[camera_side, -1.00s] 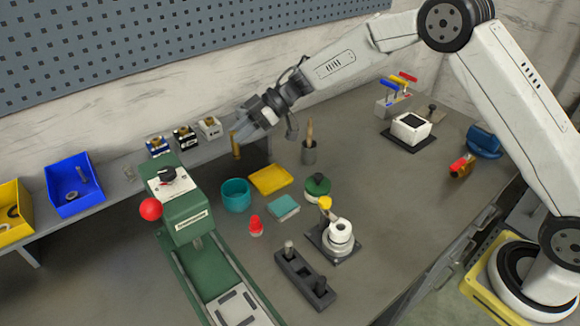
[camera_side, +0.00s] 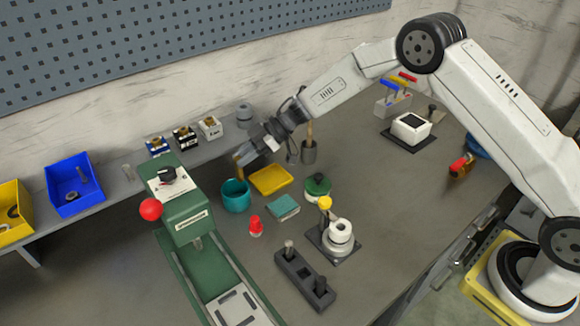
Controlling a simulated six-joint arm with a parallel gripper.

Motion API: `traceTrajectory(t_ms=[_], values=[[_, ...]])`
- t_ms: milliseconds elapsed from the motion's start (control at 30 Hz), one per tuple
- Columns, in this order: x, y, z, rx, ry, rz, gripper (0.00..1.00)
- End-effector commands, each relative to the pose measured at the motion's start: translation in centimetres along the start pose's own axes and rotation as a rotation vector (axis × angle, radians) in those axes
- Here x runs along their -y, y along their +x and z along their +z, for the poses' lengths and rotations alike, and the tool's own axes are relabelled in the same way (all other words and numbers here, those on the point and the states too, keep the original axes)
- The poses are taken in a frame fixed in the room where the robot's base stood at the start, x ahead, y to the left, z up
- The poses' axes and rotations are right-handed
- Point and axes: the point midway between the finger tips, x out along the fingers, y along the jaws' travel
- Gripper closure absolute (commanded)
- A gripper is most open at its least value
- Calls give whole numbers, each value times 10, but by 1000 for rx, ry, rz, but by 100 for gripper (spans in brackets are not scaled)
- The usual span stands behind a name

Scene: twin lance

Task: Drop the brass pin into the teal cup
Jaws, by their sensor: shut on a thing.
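The teal cup (camera_side: 235,197) stands open end up on the bench, just right of the green press. The brass pin (camera_side: 238,167) hangs upright from my gripper (camera_side: 243,156), which is shut on it. The pin is directly above the cup's far rim in the picture. Its lower end is close to the cup mouth, and I cannot tell whether it is inside or behind the rim.
A yellow tray (camera_side: 270,180) lies right of the cup. The green press (camera_side: 187,212) with a red ball knob (camera_side: 150,209) stands left. A red-capped item (camera_side: 255,226) and a teal block (camera_side: 283,207) are in front. A pot with a wooden handle (camera_side: 309,151) stands behind right.

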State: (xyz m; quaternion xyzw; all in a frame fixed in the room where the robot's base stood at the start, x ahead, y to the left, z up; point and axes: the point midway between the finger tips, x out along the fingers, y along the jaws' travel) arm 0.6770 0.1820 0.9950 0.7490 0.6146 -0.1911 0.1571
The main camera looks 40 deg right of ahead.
Motion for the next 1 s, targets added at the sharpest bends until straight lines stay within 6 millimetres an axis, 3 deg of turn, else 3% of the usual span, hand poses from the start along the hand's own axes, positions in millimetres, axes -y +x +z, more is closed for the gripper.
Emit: traceTrajectory(t_ms=[400, 867, 900, 1000], values=[[0, 17, 31, 0, 2, 0, 100], [0, 20, 37, 0, -1, 1, 100], [0, 20, 37, 0, 0, 1, 69], [0, 20, 37, 1, 0, 1, 37]])
